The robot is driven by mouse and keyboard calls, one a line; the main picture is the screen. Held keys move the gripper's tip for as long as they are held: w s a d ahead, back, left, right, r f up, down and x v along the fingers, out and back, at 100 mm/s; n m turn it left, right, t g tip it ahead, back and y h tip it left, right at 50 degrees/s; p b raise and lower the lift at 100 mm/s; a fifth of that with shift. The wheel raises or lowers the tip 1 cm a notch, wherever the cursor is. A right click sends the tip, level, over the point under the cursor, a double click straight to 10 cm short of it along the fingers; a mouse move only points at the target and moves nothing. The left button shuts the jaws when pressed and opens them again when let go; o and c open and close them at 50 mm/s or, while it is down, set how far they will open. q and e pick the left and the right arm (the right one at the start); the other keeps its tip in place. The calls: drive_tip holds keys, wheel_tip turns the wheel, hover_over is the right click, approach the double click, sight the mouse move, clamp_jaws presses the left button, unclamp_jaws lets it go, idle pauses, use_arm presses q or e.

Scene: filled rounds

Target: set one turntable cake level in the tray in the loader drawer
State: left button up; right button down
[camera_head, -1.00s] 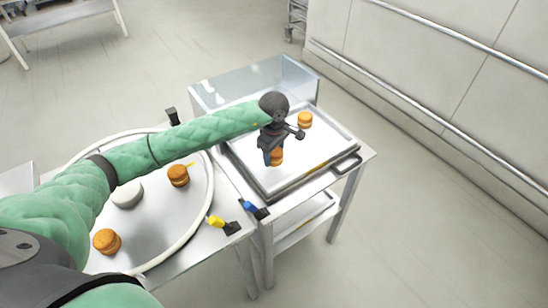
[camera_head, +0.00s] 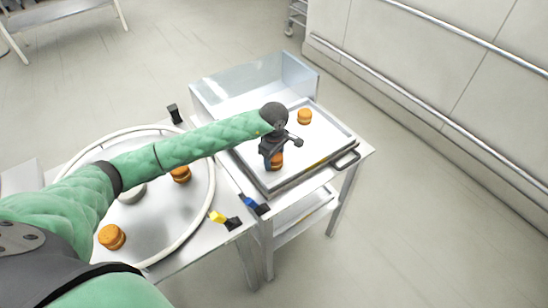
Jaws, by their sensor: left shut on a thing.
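My left arm reaches across from the left, and its gripper (camera_head: 273,163) is over the tray (camera_head: 318,153) in the loader drawer. The gripper is shut on an orange-brown cake (camera_head: 278,160), low at the tray; I cannot tell whether the cake touches it. Another cake (camera_head: 304,116) sits level in the tray's far part. Two cakes are on the round turntable (camera_head: 160,232): one near the arm (camera_head: 181,174) and one at the front left (camera_head: 112,237). My right gripper is not in view.
A clear box-like cover (camera_head: 235,84) stands behind the tray. The drawer handle (camera_head: 347,160) is at the right front. A yellow clip (camera_head: 217,217) and a blue clip (camera_head: 250,203) sit between turntable and loader. A pale disc (camera_head: 133,192) is on the turntable.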

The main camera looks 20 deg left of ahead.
use_arm(q)
drive_tip(key=o, duration=0.7)
